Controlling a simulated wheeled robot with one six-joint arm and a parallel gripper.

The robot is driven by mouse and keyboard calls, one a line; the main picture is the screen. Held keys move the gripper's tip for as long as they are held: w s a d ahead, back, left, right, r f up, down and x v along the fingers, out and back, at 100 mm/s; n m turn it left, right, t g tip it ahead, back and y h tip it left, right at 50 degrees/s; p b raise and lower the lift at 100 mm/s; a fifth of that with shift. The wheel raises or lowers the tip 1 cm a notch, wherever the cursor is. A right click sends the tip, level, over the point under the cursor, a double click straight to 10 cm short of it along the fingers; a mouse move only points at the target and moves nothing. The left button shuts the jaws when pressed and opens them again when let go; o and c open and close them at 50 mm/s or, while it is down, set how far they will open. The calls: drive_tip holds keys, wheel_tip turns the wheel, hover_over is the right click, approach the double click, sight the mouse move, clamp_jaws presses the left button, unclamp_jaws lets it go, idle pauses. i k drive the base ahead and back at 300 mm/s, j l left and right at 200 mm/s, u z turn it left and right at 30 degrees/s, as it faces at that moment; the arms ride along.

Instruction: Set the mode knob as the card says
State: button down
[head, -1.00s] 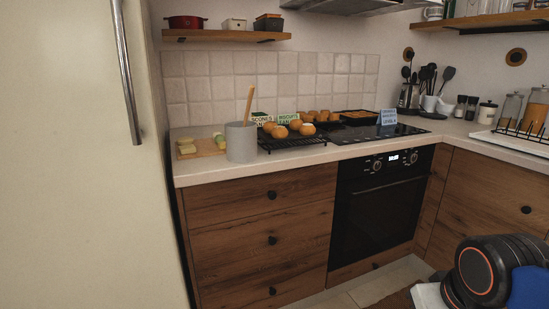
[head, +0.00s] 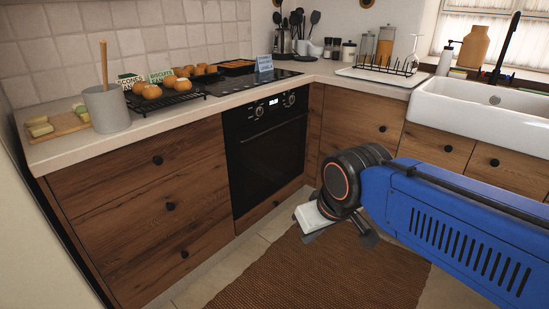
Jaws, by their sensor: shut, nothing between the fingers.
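A black oven (head: 268,155) is built in under the hob, its door shut. Its panel has a left knob (head: 259,111) and a right knob (head: 291,99), with a lit display (head: 273,102) between them. The knob markings are too small to read. A small pale blue card (head: 265,63) stands upright on the counter by the hob; its print is too small to read surely. My gripper (head: 335,233) is low over the floor, right of and apart from the oven. It is shut and empty, and its fingertips are partly hidden.
Label cards (head: 160,76) stand behind buns on a black rack (head: 180,98). A grey pot (head: 107,109) and a cutting board (head: 57,127) are at the left. Wooden drawers (head: 150,200) flank the oven. A brown rug (head: 300,272) covers clear floor. A white sink (head: 480,110) is at the right.

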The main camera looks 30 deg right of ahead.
sight(258, 111)
drive_tip(key=i+l+u, duration=0.1)
drive_tip(key=l, duration=1.5)
drive_tip(key=i+u, duration=0.05)
drive_tip(key=i, duration=0.05)
